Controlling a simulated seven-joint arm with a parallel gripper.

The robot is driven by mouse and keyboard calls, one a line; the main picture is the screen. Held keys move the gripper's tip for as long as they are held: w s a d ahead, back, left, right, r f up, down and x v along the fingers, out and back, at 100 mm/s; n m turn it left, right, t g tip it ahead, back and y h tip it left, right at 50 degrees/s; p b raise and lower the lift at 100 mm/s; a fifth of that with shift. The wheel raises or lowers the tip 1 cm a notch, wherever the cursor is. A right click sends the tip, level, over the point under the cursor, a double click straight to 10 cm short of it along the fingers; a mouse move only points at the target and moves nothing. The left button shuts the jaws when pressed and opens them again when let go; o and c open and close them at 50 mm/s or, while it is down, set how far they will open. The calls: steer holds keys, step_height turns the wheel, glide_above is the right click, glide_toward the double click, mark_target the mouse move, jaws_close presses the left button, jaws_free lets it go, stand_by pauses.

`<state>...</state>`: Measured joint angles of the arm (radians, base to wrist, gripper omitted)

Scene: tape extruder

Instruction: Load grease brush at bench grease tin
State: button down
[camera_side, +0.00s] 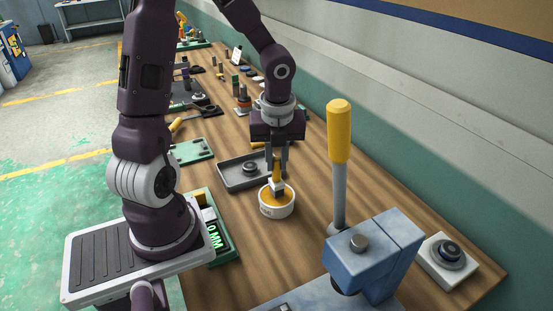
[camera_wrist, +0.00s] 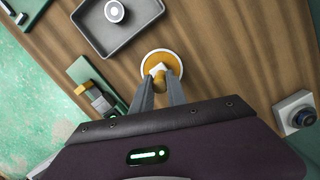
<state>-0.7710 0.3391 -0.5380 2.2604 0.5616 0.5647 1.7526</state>
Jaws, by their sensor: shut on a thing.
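The grease tin (camera_side: 277,208) is a round white tub with amber grease, standing on the wooden bench; in the wrist view it (camera_wrist: 147,54) lies just past my fingertips. My gripper (camera_side: 277,166) is shut on the grease brush (camera_side: 277,177), which has an orange handle and a pale lower part. The brush points down over the tin, and its lower end is at the grease. In the wrist view the brush (camera_wrist: 159,70) shows between the fingertips (camera_wrist: 159,82). I cannot tell how deep the bristle end sits.
A grey tray (camera_side: 232,176) holding a dark round part is behind the tin. A blue press with a yellow-handled lever (camera_side: 339,135) stands front right. A white block with a round part (camera_side: 447,258) is at the right edge. A green holder (camera_side: 222,240) lies left. Bare wood surrounds the tin's front.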

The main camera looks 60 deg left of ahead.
steer(key=shift+f, duration=0.45)
stand_by(1.1)
steer(key=shift+r, duration=3.55)
